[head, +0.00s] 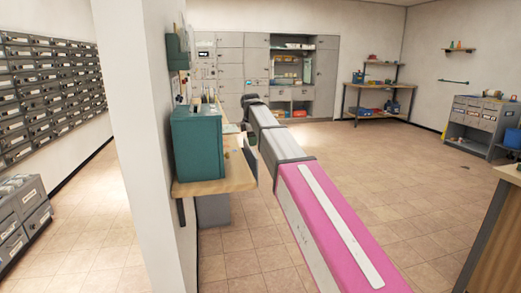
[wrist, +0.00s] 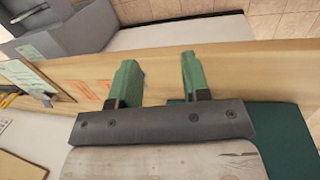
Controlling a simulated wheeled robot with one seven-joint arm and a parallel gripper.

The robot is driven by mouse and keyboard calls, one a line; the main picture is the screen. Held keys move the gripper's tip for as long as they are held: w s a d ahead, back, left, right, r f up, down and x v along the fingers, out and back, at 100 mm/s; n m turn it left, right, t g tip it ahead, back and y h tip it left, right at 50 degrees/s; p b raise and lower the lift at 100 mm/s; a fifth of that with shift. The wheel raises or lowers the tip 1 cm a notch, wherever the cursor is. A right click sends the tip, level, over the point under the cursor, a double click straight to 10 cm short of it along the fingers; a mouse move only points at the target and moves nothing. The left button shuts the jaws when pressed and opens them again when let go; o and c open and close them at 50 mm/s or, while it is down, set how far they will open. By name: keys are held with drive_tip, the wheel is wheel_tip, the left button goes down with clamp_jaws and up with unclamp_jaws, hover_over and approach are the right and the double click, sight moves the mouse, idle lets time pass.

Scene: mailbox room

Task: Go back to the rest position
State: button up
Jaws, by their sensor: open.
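My gripper (wrist: 157,72) is open, with its two green fingers apart and nothing between them in the wrist view. It is above or beside a wooden shelf or desk top, whose bare wood (wrist: 215,40) runs across the picture behind the fingers. In the head view my arm, pink then grey, stretches forward to the wall-side desk (head: 215,186). The gripper itself is hard to make out there.
A teal cabinet (head: 198,145) stands on the desk, left of my arm; a teal surface (wrist: 285,140) shows at lower right in the wrist view. A white wall end (head: 135,90) is close on the left. A wooden counter (head: 500,225) is at right. The middle floor (head: 340,150) is clear.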

drive_tip(key=s+d+f+m+g, duration=0.1)
drive_tip(key=s+d+f+m, duration=0.4)
drive_tip(key=f, duration=0.6)
drive_tip(key=s+d+f+m, duration=0.4)
drive_tip(key=s+d+f, duration=0.25)
drive_tip(key=f, duration=0.45)
drive_tip(key=s+d+f+m, duration=0.5)
drive_tip(key=s+f, duration=0.3)
drive_tip(key=s, duration=0.1)
drive_tip(key=s+d+f+m+g, duration=0.1)
drive_tip(key=s+d+f+m, duration=0.5)
drive_tip(key=s+f, duration=0.3)
drive_tip(key=shift+s+d, duration=0.15)
drive_tip(key=shift+s, duration=0.05)
